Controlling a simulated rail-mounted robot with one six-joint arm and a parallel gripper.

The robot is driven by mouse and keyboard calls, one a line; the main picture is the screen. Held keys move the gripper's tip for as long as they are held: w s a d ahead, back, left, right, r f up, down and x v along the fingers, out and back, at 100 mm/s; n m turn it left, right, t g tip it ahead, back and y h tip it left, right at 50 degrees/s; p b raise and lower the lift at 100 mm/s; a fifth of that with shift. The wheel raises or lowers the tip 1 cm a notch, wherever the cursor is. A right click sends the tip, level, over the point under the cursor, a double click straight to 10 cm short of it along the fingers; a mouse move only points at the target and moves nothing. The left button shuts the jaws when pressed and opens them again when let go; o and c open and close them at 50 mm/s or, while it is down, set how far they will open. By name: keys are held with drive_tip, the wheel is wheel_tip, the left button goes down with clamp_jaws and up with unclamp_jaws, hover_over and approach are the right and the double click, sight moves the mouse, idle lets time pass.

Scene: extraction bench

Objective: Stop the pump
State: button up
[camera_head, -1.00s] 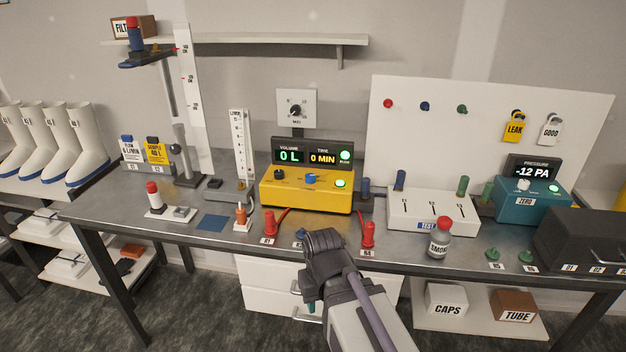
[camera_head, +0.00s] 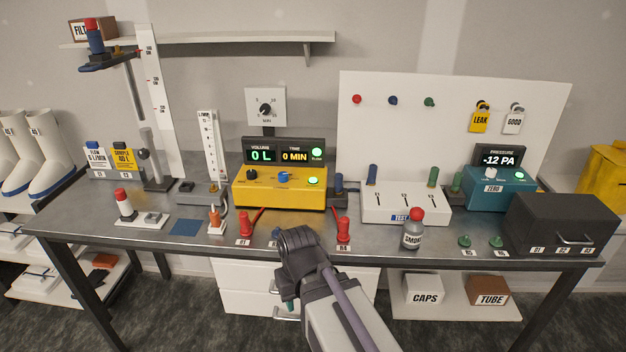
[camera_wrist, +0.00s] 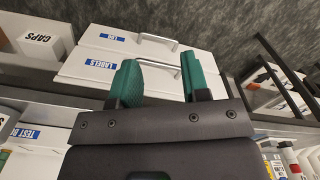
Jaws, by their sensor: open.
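The yellow unit (camera_head: 300,198), which looks like the pump, stands at the middle of the bench. Its display (camera_head: 284,153) reads volume 0 L and time 0 MIN, with a green light on it. A lit green button (camera_head: 313,181), a blue knob (camera_head: 283,177) and a dark knob (camera_head: 252,175) are on its sloped top. My gripper (camera_head: 288,303) is in front of the bench edge, low and apart from the unit. In the wrist view its two green fingers (camera_wrist: 161,78) are spread with nothing between them; the yellow unit's controls do not show there.
Red pegs (camera_head: 343,230) stand on the bench before the yellow unit. A smoke bottle (camera_head: 412,232), a white test box (camera_head: 405,207) and a teal pressure unit (camera_head: 500,190) reading -12 PA stand to the right. White drawers (camera_wrist: 130,55) are below the bench.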

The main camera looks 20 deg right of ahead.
clamp_jaws()
idle(1.5)
